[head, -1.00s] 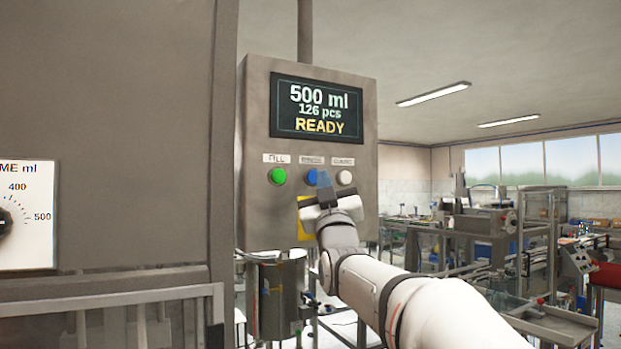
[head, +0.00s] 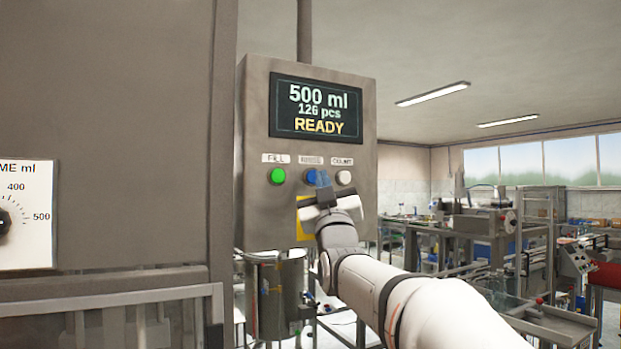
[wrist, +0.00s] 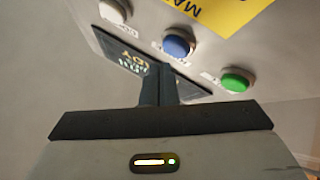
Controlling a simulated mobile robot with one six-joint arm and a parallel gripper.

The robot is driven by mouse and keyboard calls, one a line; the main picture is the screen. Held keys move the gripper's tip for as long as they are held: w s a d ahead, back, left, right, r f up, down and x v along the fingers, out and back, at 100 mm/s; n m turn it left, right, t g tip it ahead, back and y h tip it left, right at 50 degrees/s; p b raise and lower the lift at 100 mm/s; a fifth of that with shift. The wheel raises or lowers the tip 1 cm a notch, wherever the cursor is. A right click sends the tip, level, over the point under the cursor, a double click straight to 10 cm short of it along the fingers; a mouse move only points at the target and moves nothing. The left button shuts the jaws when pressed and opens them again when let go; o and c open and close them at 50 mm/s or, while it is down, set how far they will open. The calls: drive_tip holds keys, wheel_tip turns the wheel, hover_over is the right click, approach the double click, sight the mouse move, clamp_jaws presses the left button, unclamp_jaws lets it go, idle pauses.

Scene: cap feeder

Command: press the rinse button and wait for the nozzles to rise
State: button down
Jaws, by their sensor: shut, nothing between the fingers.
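The blue button (head: 312,176) sits in the middle of a row on the grey control panel (head: 262,215), under a small label that is too blurred to read. It also shows in the wrist view (wrist: 177,46). My gripper (head: 324,182) is shut and empty, its fingertips in front of the panel at the blue button's lower right. In the wrist view the fingers (wrist: 160,72) point toward the panel close to the blue button; I cannot tell whether they touch it. The panel's screen (head: 317,108) reads 500 ml, 126 pcs, READY. No nozzles can be made out.
A green button (head: 278,176) labelled FILL is left of the blue one, and a white button (head: 344,177) labelled COUNT is right of it. A yellow sign (head: 304,220) is below. A large grey cabinet (head: 120,130) fills the left. A steel tank (head: 278,290) stands under the panel.

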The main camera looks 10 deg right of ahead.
drive_tip(key=shift+w, duration=0.1)
idle(0.4)
drive_tip(key=shift+w+a+b, duration=0.15)
drive_tip(key=shift+w+b, duration=0.15)
drive_tip(key=shift+w, duration=0.15)
drive_tip(key=shift+w+a, duration=0.15)
drive_tip(key=shift+w, duration=0.25)
idle(0.7)
drive_tip(key=shift+s, duration=0.1)
drive_tip(key=shift+s+d+b, duration=0.25)
drive_tip(key=shift+s+b, duration=0.45)
drive_tip(key=shift+b, duration=0.25)
drive_tip(key=shift+s, duration=0.1)
